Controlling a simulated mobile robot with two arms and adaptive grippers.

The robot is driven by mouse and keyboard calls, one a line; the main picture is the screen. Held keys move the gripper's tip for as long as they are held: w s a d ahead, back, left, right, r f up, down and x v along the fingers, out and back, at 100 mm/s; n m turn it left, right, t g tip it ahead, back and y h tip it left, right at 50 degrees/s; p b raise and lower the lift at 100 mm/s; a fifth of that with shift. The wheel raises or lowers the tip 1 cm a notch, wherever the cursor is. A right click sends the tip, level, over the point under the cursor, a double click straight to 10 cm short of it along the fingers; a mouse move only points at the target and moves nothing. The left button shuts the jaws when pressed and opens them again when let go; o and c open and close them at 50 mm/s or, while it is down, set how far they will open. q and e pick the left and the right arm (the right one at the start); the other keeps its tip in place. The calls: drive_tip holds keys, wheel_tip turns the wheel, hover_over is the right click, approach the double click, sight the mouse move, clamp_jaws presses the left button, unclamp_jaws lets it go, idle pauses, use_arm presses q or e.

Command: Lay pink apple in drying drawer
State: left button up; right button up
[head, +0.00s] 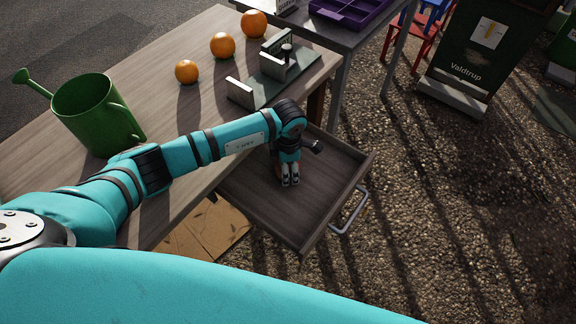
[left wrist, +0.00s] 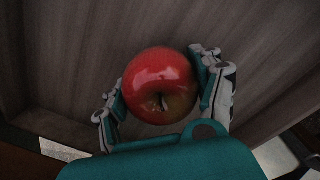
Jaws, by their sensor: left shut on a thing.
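The apple (left wrist: 160,84) is red with a darker greenish patch around its stem. In the left wrist view it sits between the two fingers of my left gripper (left wrist: 165,95), which is shut on it. In the head view my left gripper (head: 290,180) points down inside the open wooden drawer (head: 310,215); the apple is almost wholly hidden there by the gripper. The drawer's brown floor (left wrist: 70,50) shows behind the apple in the left wrist view. I cannot tell whether the apple touches the floor. My right gripper is not in view.
A green watering can (head: 95,115) and several oranges (head: 222,45) stand on the wooden table (head: 150,65). A metal stand (head: 275,72) is near its right edge. A purple tray (head: 350,12) lies on another table. The drawer's metal handle (head: 350,212) juts outward.

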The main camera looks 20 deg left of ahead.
use_arm(q)
drive_tip(key=shift+f, duration=0.15)
drive_tip(key=o, duration=1.2)
drive_tip(key=shift+o, duration=1.2)
drive_tip(key=shift+r+p, duration=3.5)
drive_tip(key=shift+r, duration=1.65)
drive_tip(key=shift+s+f, duration=0.1)
